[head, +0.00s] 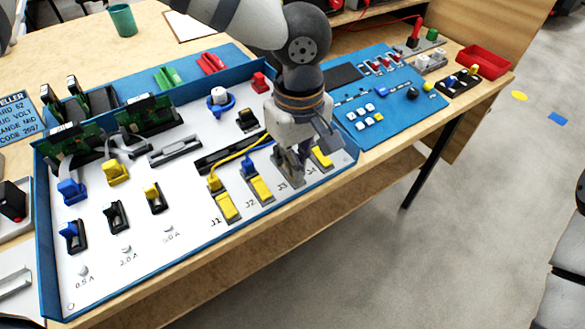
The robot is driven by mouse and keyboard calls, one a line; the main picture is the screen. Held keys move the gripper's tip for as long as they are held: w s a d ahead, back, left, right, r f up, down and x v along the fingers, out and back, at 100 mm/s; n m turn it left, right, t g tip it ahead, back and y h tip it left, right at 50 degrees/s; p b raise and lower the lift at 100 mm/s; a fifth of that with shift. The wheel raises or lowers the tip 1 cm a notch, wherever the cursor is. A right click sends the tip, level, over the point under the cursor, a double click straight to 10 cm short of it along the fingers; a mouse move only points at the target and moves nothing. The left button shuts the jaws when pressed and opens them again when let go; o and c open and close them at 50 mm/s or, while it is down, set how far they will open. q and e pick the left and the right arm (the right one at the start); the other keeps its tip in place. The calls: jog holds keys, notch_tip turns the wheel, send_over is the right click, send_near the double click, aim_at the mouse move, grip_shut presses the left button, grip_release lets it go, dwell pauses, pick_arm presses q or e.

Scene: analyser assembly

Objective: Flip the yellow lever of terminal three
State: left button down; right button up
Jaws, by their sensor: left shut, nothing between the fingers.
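A white panel (125,262) in a blue tray holds a row of terminals labelled J1 to J4. The yellow levers of J1 (228,207), J2 (261,189) and J4 (321,158) show. The J3 terminal is mostly hidden by my left gripper (292,172), so I cannot tell how its lever stands. My left gripper points down at J3, shut and empty, with its fingertips at or very near that terminal. I cannot tell whether it touches the lever. A yellow cable runs to J1 and a blue cable to J2. My right gripper is out of view.
Green circuit boards (148,115) stand at the back left of the panel. A blue control board (385,128) lies right of the tray. A red bin (484,62) sits at the table's right end. A green cup (123,20) stands at the back.

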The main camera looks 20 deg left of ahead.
pick_arm(q)
jog(key=shift+f, duration=0.15)
jog(key=shift+r+p, duration=1.15)
jog(key=shift+r, duration=2.45)
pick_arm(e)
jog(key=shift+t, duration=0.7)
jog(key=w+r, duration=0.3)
pick_arm(q)
jog(key=shift+f, duration=0.1)
